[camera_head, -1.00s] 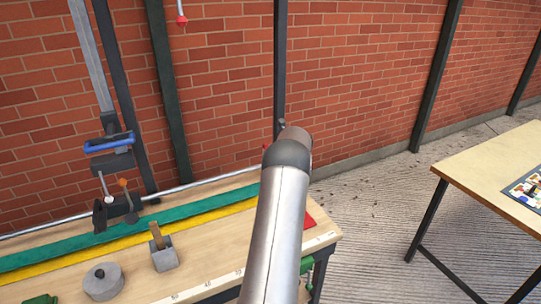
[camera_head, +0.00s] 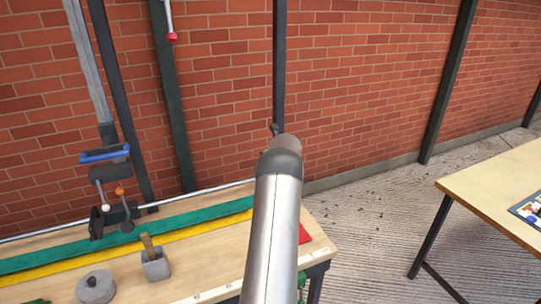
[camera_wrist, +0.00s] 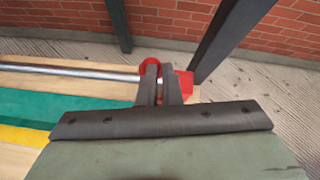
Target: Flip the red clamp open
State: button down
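The red clamp (camera_wrist: 151,69) shows in the wrist view at the right end of the silver rod, along the bench's far edge. My gripper (camera_wrist: 160,74) reaches it from the near side. Its two dark fingers stand close together with a narrow gap, just in front of the red part and partly covering it. I cannot tell whether they grip it. In the head view my arm hides the clamp and the gripper's fingers.
The wooden bench (camera_head: 200,262) carries a green strip (camera_head: 130,232), a yellow strip, a wooden-handled grey block (camera_head: 155,266) and a round grey weight (camera_head: 95,287). A red patch (camera_head: 304,234) lies at its right end. A brick wall stands behind; a second table (camera_head: 490,205) is at right.

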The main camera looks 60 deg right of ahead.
jog(key=shift+w+a+r, duration=0.15)
jog(key=shift+w+r, duration=0.35)
jog(key=shift+w, duration=0.1)
notch_tip(320, 180, up, 9)
jog(key=s+p, duration=0.1)
jog(key=p, duration=0.4)
jog(key=shift+s+d, duration=0.25)
jog(key=shift+s, duration=0.05)
